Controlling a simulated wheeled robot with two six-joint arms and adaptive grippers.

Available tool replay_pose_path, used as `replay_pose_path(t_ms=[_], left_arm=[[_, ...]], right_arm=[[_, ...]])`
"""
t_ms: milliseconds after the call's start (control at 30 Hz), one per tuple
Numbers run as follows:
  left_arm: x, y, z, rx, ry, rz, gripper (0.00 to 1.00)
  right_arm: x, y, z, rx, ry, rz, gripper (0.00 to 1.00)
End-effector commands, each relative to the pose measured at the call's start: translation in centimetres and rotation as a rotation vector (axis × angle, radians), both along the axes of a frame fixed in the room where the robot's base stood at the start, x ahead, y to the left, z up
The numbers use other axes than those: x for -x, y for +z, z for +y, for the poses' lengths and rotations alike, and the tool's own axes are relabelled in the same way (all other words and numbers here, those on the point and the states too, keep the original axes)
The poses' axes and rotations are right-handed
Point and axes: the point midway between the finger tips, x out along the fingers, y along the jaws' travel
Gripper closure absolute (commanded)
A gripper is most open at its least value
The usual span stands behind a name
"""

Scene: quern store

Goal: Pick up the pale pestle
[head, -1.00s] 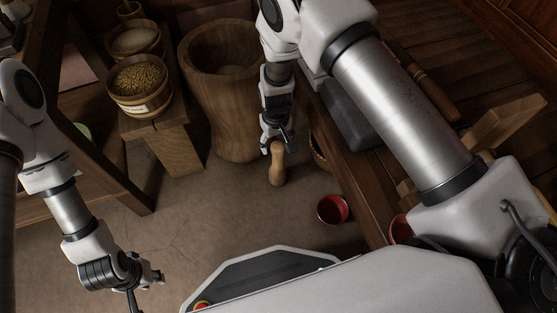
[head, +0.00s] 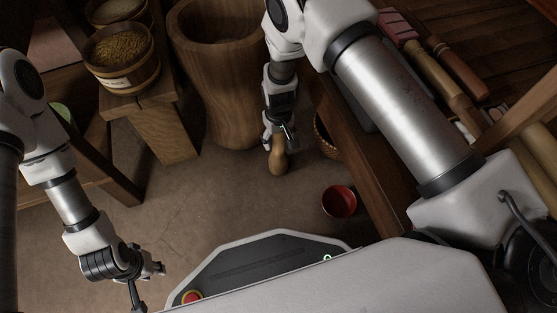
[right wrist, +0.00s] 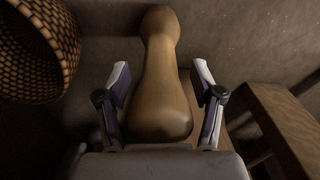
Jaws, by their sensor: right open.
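The pale pestle (head: 279,162) stands near the floor beside the large wooden mortar in the head view, its upper part hidden by my right gripper (head: 279,138). In the right wrist view the pestle (right wrist: 160,75) lies between the two fingers of my right gripper (right wrist: 161,92). The fingers are open, with a gap on each side of the pestle. My left gripper (head: 152,270) hangs at the lower left, away from the pestle; its fingers are too small to judge.
A large wooden mortar (head: 228,90) stands just behind left. A red bowl (head: 339,201) lies right of the pestle, and a woven basket (right wrist: 38,50) is close by. Other pestles (head: 440,78) lie on the bench at the right. A grain tub (head: 122,58) sits on a stool.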

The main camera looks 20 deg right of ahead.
Motion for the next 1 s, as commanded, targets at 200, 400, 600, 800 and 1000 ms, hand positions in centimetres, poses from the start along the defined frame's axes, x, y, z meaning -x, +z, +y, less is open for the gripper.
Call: replay_pose_path(t_ms=[200, 400, 600, 800, 1000], left_arm=[[0.0, 0.2, 0.0, 0.0, 0.0, -0.001, 0.69], [0.0, 0.2, 0.0, 0.0, 0.0, -0.001, 0.69], [0.0, 0.3, 0.0, 0.0, 0.0, 0.0, 0.69], [0.0, 1.4, 0.0, 0.0, -0.001, 0.001, 0.69], [0.1, 2.8, 0.0, 0.001, -0.004, 0.003, 0.69]], right_arm=[[0.0, 0.2, 0.0, 0.0, 0.0, 0.0, 0.69], [-0.1, 0.3, 0.0, 0.0, 0.0, -0.002, 1.0], [-0.1, 0.4, 0.0, 0.0, 0.0, -0.001, 1.0], [0.0, 1.3, -0.2, 0.0, -0.001, -0.002, 1.0], [0.0, 2.6, -0.6, 0.0, -0.003, -0.002, 1.0]])
